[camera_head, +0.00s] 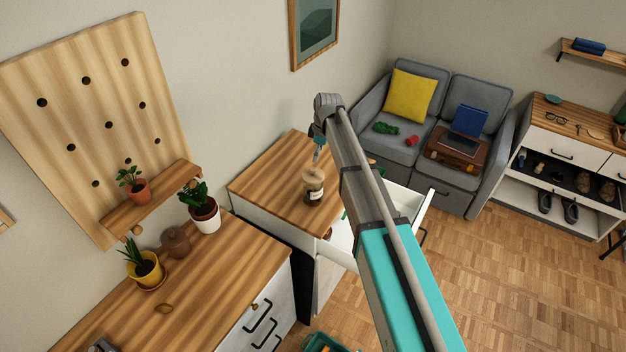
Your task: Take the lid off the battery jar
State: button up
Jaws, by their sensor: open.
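A jar (313,193) with a pale label stands upright on the wooden top of the far cabinet. A light wooden lid (313,174) sits on the jar's mouth. My gripper (317,157) hangs from the end of my arm just above the lid, pointing down. It is open and appears empty, with a small gap to the lid. The fingers are small in this view, so their exact spread is hard to see. What is inside the jar is too small to make out.
The cabinet's wooden top (265,185) is clear left of the jar. An open white drawer (409,203) sticks out at right, partly hidden by my arm. A nearer sideboard (215,280) holds potted plants and a brown pot. A grey sofa (400,150) stands behind.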

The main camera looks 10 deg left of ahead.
aim_at(313, 169)
jog(key=shift+a+f+b, duration=0.2)
jog(key=shift+f+b, duration=0.95)
jog(key=shift+f, duration=0.35)
jog(key=shift+s+a+f+b, duration=0.1)
jog(key=shift+a+f+b, duration=0.1)
jog(key=shift+f+b, duration=0.65)
jog(key=shift+s+a+f+b, duration=0.1)
jog(key=shift+a+f+b, duration=0.1)
jog(key=shift+f+b, duration=0.65)
jog(key=shift+a+f+b, duration=0.2)
jog(key=shift+f+b, duration=0.6)
jog(key=shift+b, duration=0.05)
grip_shut()
